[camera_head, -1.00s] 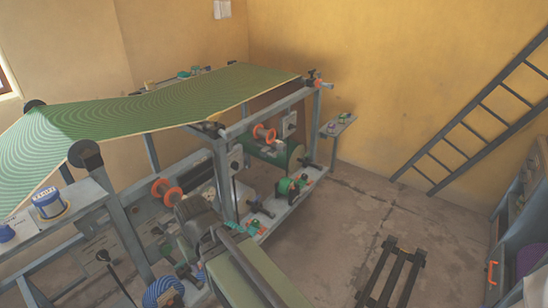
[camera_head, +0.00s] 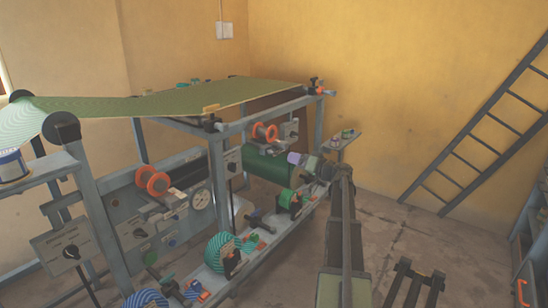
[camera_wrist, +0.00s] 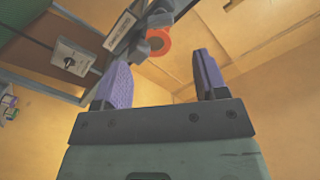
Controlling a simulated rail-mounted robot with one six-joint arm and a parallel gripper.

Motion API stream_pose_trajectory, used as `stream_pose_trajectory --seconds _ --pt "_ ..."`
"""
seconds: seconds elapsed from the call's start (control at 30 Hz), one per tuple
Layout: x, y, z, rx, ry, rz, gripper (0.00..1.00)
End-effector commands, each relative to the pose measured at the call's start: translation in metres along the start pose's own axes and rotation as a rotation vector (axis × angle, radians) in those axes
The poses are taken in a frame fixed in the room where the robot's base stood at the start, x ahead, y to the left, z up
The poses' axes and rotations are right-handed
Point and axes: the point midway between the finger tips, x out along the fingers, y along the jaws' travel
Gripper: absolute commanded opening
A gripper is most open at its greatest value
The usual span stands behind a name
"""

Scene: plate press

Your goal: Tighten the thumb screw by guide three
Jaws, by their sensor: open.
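My gripper (camera_head: 301,160) has purple fingers and is open and empty, near the right end of the press frame. In the wrist view my gripper (camera_wrist: 162,60) points up at the machine with a wide gap between its fingers. An orange flanged guide roller (camera_wrist: 158,41) with a dark hub shows beyond that gap, apart from the fingers. In the head view orange guide rollers sit under the web at the right (camera_head: 264,133) and farther left (camera_head: 152,181). No guide number is readable, and I cannot tell which small part is the thumb screw.
A grey box with a dial (camera_wrist: 72,60) is left of the fingers in the wrist view. The green web (camera_head: 190,98) runs over the frame. A green roll (camera_head: 268,164) lies below it. A ladder (camera_head: 480,130) leans on the right wall. A black stand (camera_head: 410,285) is on the floor.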

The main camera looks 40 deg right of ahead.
Motion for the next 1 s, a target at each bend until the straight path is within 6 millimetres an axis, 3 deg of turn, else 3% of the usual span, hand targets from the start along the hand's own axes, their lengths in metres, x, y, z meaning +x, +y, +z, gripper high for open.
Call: stream_pose_trajectory --seconds 0.17,0.5,0.87,1.0 --pt "0.025 0.000 0.000 0.002 -0.003 -0.002 0.66" --pt "0.098 0.000 0.001 0.003 -0.004 -0.002 0.66" --pt "0.108 -0.001 0.002 0.003 -0.004 -0.001 0.64" --pt "0.108 -0.001 0.002 0.003 -0.004 -0.001 0.43"
